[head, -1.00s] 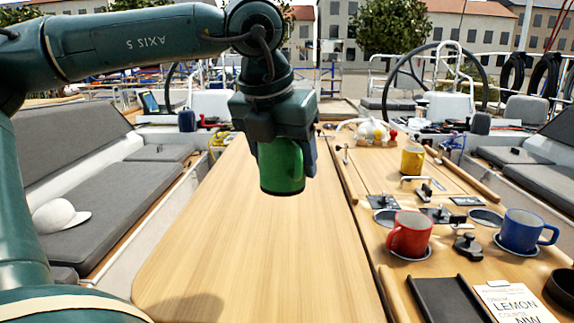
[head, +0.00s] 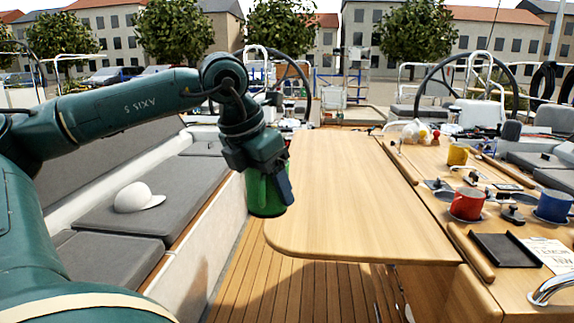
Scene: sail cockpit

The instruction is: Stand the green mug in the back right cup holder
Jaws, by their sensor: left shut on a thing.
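The green mug (head: 264,193) is in my left gripper (head: 271,180), which is shut on it. It hangs roughly upright in front of the left edge of the wooden table; its handle is not visible. The cup holders are on the right-hand part of the table. The back right cup holder (head: 524,199) shows as a small dark ring, empty, far to the right of my gripper. A red mug (head: 466,205) stands in the front left holder and a blue mug (head: 553,207) in the front right one. My right gripper is not in view.
A yellow mug (head: 457,154) stands farther back. A black tray (head: 505,250) and a paper card (head: 549,254) lie in front of the mugs. The wide table leaf (head: 350,200) is bare. A white cap (head: 138,197) lies on the left bench.

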